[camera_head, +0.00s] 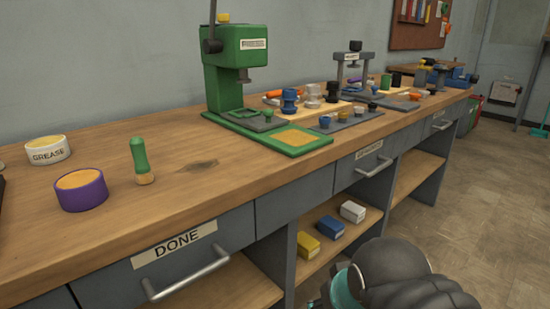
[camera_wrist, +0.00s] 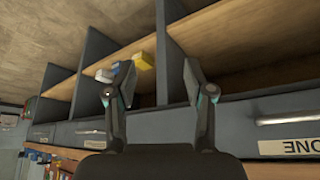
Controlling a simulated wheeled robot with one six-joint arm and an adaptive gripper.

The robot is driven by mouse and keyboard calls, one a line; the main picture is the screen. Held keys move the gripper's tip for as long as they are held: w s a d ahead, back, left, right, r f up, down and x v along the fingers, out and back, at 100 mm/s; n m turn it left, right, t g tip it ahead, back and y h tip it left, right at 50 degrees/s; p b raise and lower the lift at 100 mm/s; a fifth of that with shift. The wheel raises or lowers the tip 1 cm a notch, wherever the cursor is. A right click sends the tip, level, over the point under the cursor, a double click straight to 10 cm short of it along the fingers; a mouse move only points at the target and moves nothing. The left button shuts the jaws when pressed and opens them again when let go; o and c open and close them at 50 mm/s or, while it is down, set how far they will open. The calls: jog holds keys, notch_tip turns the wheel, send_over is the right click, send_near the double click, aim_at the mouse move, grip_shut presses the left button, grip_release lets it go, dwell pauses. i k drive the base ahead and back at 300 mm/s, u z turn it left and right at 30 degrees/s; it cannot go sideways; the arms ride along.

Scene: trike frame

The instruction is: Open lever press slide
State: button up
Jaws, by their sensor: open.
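The green lever press (camera_head: 222,85) stands on the workbench near the wall in the head view. Its dark lever (camera_head: 212,28) rises on the left side of the head, partly cut off by the top edge. Its green base reaches to the bench front, with a dark grey plate (camera_head: 268,124) under the head and a tan panel (camera_head: 293,137) in front. My gripper (camera_wrist: 157,82) is open and empty in the wrist view, facing the shelves under the bench. The press is apart from it. In the head view my wrist hides most of the gripper.
The wooden bench (camera_head: 195,165) carries a green-handled tool (camera_head: 140,160), a purple tub (camera_head: 81,190) and a grease tub (camera_head: 47,150) at left. Several small parts stand right of the press. The DONE drawer handle (camera_head: 185,280) juts from the front. Small boxes (camera_head: 331,228) sit on the shelf.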

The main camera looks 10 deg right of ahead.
aim_at(259, 121)
jog(key=u, duration=0.05)
jog(key=k, duration=0.5)
jog(key=z, duration=0.65)
jog(key=i, duration=1.1)
jog(key=u, duration=0.5)
